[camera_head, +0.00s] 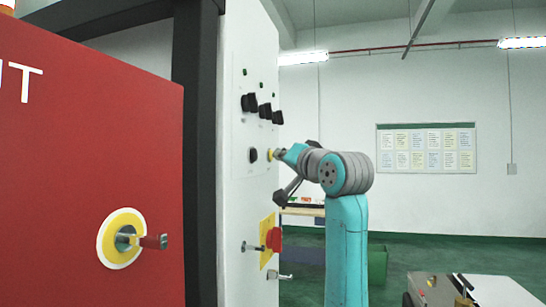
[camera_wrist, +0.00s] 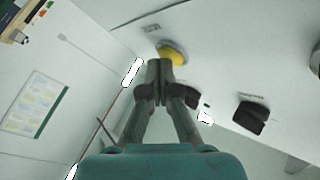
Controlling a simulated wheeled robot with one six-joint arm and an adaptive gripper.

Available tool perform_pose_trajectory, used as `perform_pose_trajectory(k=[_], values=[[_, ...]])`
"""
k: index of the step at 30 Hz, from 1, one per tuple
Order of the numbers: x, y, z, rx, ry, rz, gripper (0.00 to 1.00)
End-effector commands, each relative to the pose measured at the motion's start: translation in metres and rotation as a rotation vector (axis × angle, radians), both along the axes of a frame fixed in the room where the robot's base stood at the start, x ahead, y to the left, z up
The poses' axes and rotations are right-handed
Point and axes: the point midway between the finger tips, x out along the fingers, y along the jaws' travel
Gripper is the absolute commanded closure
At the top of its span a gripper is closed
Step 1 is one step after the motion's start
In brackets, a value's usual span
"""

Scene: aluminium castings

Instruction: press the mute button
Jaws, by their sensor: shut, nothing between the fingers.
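A white control panel (camera_head: 235,205) stands upright left of my arm. A round yellow button (camera_head: 270,155) sits on it at mid height, and it also shows in the wrist view (camera_wrist: 174,53). It looks like the mute button, but the small label beside it is too small to read. My gripper (camera_head: 279,155) is shut and empty, with its tips at the yellow button. In the wrist view my gripper (camera_wrist: 160,66) overlaps the button's lower edge. I cannot tell whether the tips touch the button or whether it is pushed in.
A black knob (camera_head: 252,155) is left of the button; several more black switches (camera_head: 264,110) are above. Below are a red switch on a yellow plate (camera_head: 273,239) and a protruding handle (camera_head: 252,246). A large red panel (camera_head: 80,200) fills the left. Floor behind is mostly open.

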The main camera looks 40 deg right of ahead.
Motion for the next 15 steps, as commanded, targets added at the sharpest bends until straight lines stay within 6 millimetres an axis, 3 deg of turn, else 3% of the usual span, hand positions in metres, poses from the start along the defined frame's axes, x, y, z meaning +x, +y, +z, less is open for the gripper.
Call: perform_pose_trajectory(k=[15], values=[[-0.012,-0.01,-0.001,0.0,0.001,0.001,1.0]])
